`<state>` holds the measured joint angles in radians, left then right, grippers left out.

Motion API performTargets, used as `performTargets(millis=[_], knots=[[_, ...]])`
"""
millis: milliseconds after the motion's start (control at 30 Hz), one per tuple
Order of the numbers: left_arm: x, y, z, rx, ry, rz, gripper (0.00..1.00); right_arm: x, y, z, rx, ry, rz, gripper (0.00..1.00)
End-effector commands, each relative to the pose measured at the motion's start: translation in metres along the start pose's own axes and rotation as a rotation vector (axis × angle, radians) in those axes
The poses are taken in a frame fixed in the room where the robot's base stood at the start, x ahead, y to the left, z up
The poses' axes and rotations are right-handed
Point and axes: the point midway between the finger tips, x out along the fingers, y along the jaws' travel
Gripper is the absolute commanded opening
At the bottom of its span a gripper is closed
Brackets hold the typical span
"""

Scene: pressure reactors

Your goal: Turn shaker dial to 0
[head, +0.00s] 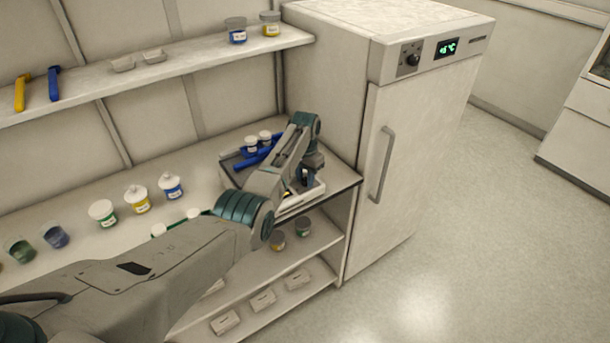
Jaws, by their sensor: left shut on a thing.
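The shaker (295,205) is a white, low device at the right end of the bench, beside the tall white cabinet. Blue bars and two small white-lidded jars (258,141) show at its back left. My left arm reaches over it from the left, and my left gripper (303,180) points down at its right part. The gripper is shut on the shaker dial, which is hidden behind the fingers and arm. The dial's setting cannot be read. My right gripper is out of view.
The tall cabinet (410,150) with a handle, its own knob and a green display stands close right of the shaker. Several jars (137,198) stand on the bench to the left. A shelf (160,72) hangs above. Open floor lies at right.

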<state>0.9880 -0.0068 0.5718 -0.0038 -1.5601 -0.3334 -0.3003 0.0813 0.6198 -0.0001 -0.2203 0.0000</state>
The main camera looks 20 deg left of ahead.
Motion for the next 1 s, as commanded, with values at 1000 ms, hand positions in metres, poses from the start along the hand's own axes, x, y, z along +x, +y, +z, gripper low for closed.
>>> performTargets(millis=[1000], knots=[[-0.002, 0.001, -0.001, -0.964, 0.001, 0.0, 0.04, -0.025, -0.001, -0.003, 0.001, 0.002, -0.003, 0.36]])
